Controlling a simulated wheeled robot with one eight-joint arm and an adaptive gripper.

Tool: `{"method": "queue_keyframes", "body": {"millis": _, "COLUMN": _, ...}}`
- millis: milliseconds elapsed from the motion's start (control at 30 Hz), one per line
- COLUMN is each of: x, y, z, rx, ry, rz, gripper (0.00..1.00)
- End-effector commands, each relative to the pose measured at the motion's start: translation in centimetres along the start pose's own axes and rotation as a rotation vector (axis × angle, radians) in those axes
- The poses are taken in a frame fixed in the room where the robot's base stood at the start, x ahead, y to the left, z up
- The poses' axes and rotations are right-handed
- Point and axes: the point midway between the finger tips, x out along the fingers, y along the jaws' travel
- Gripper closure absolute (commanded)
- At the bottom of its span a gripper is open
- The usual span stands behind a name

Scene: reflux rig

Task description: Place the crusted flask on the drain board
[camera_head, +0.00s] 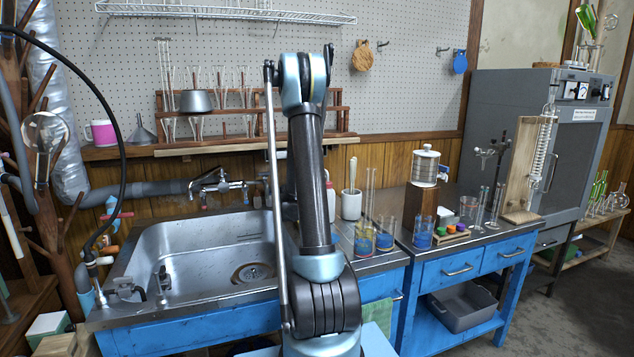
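My arm rises through the middle of the view in front of the sink, and my gripper is not in view. A round clear glass flask (45,132) hangs among the branches of a wooden stand at the far left; I cannot tell whether it is crusted. Several small clear flasks (612,200) stand on a low wooden shelf at the far right, too small to show any crust. No surface is clearly identifiable as the drain board. A wooden rack (250,140) with upturned glassware is on the wall behind the sink, partly hidden by my arm.
A steel sink (135,265) with taps lies left of my arm. Beakers with blue and yellow liquid (364,240) crowd the counter right of it. A grey oven (500,110) stands behind.

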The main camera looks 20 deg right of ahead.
Motion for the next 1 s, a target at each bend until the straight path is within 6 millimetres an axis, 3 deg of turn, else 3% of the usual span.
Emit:
{"method": "queue_keyframes", "body": {"millis": 267, "x": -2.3, "y": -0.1, "z": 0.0, "rx": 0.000, "ry": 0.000, "rz": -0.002, "gripper": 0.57}}
{"method": "queue_keyframes", "body": {"millis": 700, "x": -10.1, "y": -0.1, "z": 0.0, "rx": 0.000, "ry": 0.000, "rz": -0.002, "gripper": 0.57}}
{"method": "queue_keyframes", "body": {"millis": 1000, "x": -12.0, "y": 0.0, "z": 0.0, "rx": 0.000, "ry": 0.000, "rz": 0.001, "gripper": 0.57}}
